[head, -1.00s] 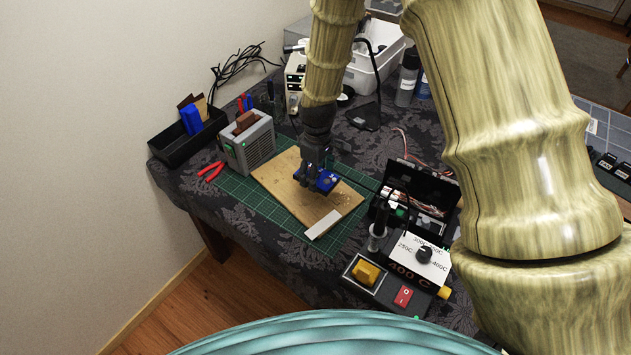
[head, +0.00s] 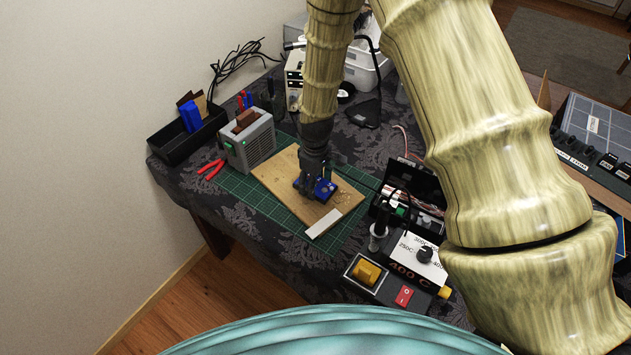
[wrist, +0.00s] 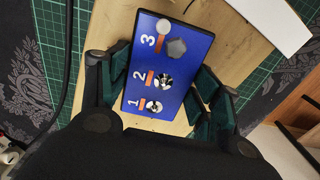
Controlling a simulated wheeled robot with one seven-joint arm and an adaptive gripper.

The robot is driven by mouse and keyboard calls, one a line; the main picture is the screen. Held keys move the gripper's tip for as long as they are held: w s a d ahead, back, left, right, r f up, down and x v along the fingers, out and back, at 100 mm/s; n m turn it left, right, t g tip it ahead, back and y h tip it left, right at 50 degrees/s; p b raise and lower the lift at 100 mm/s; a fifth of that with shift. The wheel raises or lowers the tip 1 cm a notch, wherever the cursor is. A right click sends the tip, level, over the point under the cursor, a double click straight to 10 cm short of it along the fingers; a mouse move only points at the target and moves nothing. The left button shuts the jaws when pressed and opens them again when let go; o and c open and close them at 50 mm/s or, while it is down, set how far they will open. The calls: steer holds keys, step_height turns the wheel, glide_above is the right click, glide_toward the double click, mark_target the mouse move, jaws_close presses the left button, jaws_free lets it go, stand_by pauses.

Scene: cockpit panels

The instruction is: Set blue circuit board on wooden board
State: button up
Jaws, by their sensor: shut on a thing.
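The blue circuit board (wrist: 174,80) carries the white numbers 1, 2 and 3 and several small parts. It is between the fingers of my gripper (wrist: 160,95), which is shut on its long sides. In the head view, the blue circuit board (head: 325,189) shows at the tip of my gripper (head: 314,188), over the middle of the wooden board (head: 285,182). It is at or very close to the wood; I cannot tell whether it touches. The wooden board lies on a green cutting mat.
A white strip (head: 323,223) lies at the wooden board's front corner. A grey box (head: 250,143) stands left, with red pliers (head: 212,168) beside it. A soldering station (head: 412,262) and an open black case (head: 415,190) stand right.

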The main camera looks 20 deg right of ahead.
steer(key=o, duration=1.1)
steer(key=shift+r, duration=0.15)
steer(key=shift+r+b, duration=1.3)
steer(key=shift+r, duration=4.7)
